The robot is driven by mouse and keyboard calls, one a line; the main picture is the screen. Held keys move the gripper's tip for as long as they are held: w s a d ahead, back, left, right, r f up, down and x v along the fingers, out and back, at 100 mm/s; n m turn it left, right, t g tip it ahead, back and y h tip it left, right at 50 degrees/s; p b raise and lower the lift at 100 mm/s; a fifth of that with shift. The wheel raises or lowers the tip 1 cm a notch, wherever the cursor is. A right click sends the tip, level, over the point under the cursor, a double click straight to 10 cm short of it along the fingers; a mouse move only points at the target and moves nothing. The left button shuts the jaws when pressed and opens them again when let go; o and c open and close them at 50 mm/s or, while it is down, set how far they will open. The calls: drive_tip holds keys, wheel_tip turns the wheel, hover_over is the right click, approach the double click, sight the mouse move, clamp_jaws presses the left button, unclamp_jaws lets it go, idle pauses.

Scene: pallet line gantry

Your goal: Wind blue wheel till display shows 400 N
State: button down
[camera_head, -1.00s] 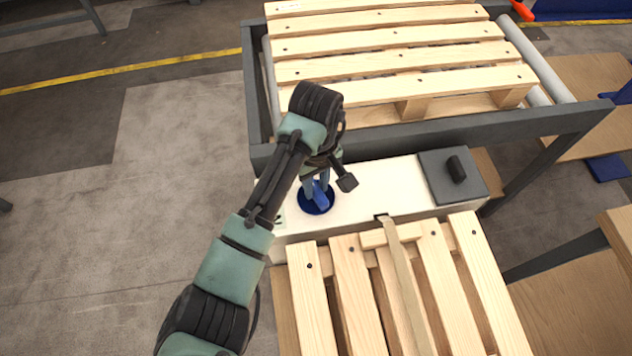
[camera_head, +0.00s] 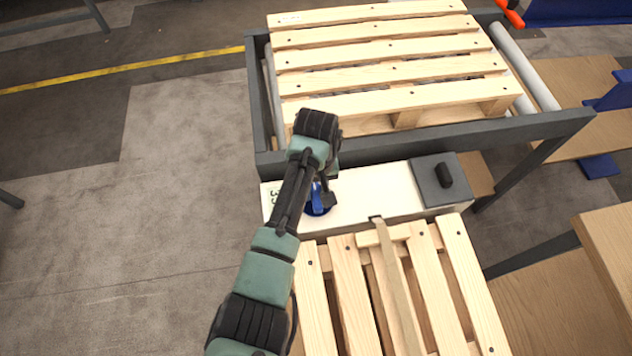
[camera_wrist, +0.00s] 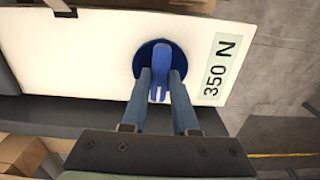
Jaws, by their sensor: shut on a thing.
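The blue wheel (camera_wrist: 148,62) is a round disc with a raised blue grip bar (camera_wrist: 166,62), set in the top of a white box (camera_wrist: 75,60). My gripper (camera_wrist: 160,92) is shut on the bar, with one finger on each side of it. In the head view the wheel (camera_head: 318,207) is partly covered by my arm and gripper (camera_head: 318,185). The display (camera_wrist: 220,70) beside the wheel reads 350 N in the wrist view. In the head view the display (camera_head: 273,198) is partly hidden by my arm.
A wooden pallet (camera_head: 390,55) lies on a dark roller frame (camera_head: 430,133) behind the box. Another pallet (camera_head: 455,285) stands in front, with a strap (camera_head: 397,280) running over it to the box. A grey block with a black handle (camera_head: 440,180) sits on the box's right end.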

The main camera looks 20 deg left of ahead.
drive_tip(key=shift+m+p, duration=0.75)
drive_tip(key=shift+m, duration=1.05)
drive_tip(key=c, duration=0.7)
unclamp_jaws()
wheel_tip(320, 180, up, 13)
drive_tip(key=shift+p, duration=0.8)
